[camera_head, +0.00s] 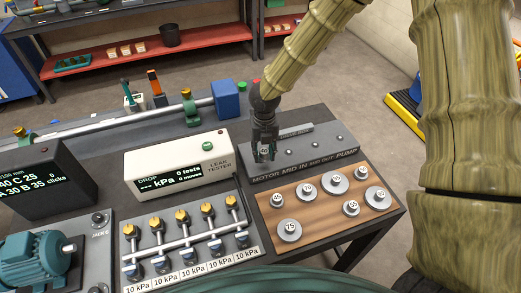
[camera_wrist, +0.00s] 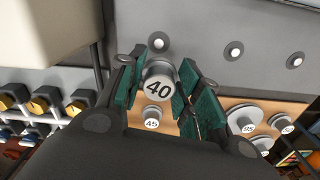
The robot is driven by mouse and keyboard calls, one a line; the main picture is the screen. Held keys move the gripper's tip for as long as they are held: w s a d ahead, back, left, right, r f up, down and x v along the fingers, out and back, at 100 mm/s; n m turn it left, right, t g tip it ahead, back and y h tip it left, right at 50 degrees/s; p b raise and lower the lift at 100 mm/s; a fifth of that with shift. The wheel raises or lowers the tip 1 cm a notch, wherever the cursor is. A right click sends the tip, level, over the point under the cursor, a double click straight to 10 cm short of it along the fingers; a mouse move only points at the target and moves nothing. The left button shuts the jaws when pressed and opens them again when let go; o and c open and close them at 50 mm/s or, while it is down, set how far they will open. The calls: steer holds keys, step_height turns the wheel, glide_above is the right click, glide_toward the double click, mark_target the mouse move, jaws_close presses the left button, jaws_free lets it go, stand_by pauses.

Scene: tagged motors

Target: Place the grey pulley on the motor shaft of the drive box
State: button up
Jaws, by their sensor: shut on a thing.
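My gripper (camera_head: 264,150) is shut on a grey pulley marked 40 (camera_wrist: 158,85), which sits between the green finger pads in the wrist view. In the head view my gripper is over the left, MOTOR end of the grey drive box (camera_head: 318,157). Light-topped shafts stand in a row on the box; one shaft (camera_wrist: 158,43) shows just beyond the pulley in the wrist view. My gripper covers part of the box's left end. I cannot tell whether the pulley touches a shaft.
A wooden board (camera_head: 327,208) in front of the drive box holds several numbered pulleys, including one marked 45 (camera_wrist: 152,118). A white leak tester (camera_head: 178,165) stands left of the box. A row of brass-topped valves (camera_head: 182,218) is nearer. A teal motor (camera_head: 35,262) is at lower left.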

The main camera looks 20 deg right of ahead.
mark_target(260, 154)
steer(key=shift+w+a+p, duration=0.2)
steer(key=shift+w+p, duration=0.15)
steer(key=shift+w, duration=0.85)
steer(key=shift+f+p, duration=0.7)
steer(key=shift+f, duration=1.15)
steer(key=shift+f, duration=0.1)
steer(key=o, duration=1.1)
steer(key=shift+c, duration=0.2)
step_height(260, 154, up, 12)
steer(key=b, duration=0.2)
steer(key=shift+b, duration=0.3)
